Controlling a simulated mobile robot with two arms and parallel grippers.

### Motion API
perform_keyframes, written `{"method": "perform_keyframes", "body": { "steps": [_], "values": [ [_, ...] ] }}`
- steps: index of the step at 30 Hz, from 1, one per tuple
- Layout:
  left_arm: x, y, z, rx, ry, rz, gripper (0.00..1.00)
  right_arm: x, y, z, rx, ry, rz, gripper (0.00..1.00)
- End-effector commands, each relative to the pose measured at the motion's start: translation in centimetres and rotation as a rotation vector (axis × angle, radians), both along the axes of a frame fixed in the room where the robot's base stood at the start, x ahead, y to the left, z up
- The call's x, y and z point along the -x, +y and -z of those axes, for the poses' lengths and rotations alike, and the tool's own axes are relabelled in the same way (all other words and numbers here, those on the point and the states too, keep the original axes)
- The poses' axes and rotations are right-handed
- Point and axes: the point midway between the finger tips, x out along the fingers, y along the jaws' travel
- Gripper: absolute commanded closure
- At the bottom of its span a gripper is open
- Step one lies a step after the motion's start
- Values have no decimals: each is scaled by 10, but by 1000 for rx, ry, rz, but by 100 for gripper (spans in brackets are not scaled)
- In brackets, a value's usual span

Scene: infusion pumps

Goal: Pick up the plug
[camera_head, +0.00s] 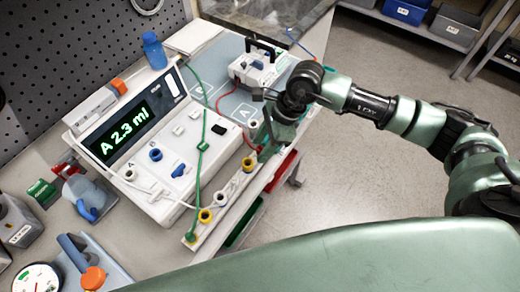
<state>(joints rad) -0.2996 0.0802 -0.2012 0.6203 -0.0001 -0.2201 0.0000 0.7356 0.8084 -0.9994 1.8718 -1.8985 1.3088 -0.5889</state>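An infusion pump (150,150) with a lit screen reading "A 2.3 ml" stands on the bench. A strip (235,185) with yellow and grey ringed sockets lies along its right side. A green cable (206,105) runs over the pump to the strip's near end. A red cable (237,122) runs from a white box to the strip's far end. I cannot tell which piece is the plug. My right gripper (270,130) points down at the strip's far end, close to the red cable's end. Its fingertips are small and partly hidden. My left gripper is out of view.
The white box (256,68) stands on a grey mat (207,68) behind the gripper. A blue bottle (154,50) stands at the back. Clamps and a round gauge (37,278) crowd the lower left. Red and green bins sit below the bench edge. Floor at right is open.

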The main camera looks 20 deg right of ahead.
Motion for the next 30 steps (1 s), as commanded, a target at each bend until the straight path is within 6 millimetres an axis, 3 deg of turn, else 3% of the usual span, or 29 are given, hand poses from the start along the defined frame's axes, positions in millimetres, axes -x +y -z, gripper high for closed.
{"method": "perform_keyframes", "body": {
  "steps": [1,4,5,20,26,30],
  "values": [
    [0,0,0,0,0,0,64,0,0,0,0,0,0,68],
    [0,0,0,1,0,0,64,0,0,0,0,0,0,96],
    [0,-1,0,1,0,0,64,0,0,0,0,0,0,100],
    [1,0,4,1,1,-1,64,-1,-1,-11,0,-3,0,100],
    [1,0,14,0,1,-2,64,-2,0,-43,-1,-7,-1,100],
    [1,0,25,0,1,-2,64,-2,0,-82,-2,-12,-2,100]
  ]
}}
